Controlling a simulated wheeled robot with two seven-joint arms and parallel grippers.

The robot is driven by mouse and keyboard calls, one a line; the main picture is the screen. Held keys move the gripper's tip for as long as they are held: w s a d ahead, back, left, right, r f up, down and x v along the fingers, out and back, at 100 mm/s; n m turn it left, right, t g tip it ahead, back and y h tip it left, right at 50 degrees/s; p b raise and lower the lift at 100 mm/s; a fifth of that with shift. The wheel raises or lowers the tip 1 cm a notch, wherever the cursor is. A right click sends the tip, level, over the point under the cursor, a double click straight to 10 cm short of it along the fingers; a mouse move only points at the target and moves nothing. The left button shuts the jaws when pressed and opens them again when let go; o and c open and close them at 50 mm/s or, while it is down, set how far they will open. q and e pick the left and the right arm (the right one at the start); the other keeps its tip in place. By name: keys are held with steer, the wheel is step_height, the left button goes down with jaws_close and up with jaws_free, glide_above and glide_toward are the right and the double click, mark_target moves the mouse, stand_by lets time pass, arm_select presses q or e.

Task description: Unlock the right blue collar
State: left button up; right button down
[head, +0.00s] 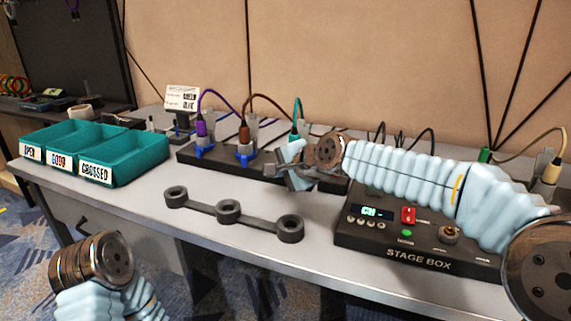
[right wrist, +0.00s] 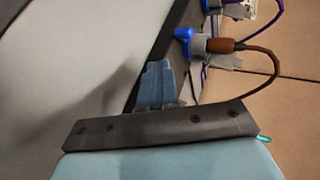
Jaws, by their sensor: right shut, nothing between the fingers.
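A dark connector strip (head: 222,167) lies along the table's back. Purple (head: 201,133), brown (head: 244,138) and teal (head: 296,132) cable plugs stand in it. Blue collars show at the purple plug (head: 204,151) and the brown plug (head: 245,154). The brown plug's collar also shows in the right wrist view (right wrist: 184,36). The right collar, at the teal plug, is hidden by my right gripper. My right gripper (head: 279,172) is shut and empty in front of the strip's right part; its closed fingers show in the wrist view (right wrist: 157,85). Only my left arm's wrist shows at lower left.
A black stage box (head: 420,262) with a red switch stands right of the strip. A grey bar with three rings (head: 228,212) lies in front. Green labelled bins (head: 128,166) stand at left. Bare tabletop lies between bins and bar.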

steer(key=shift+w+a+p, duration=0.3)
steer(key=shift+a, duration=0.15)
steer(key=shift+d, duration=0.1)
stand_by(1.3)
steer(key=shift+w+d, duration=0.2)
steer(key=shift+d, duration=0.5)
steer(key=shift+w+d+r, duration=0.1)
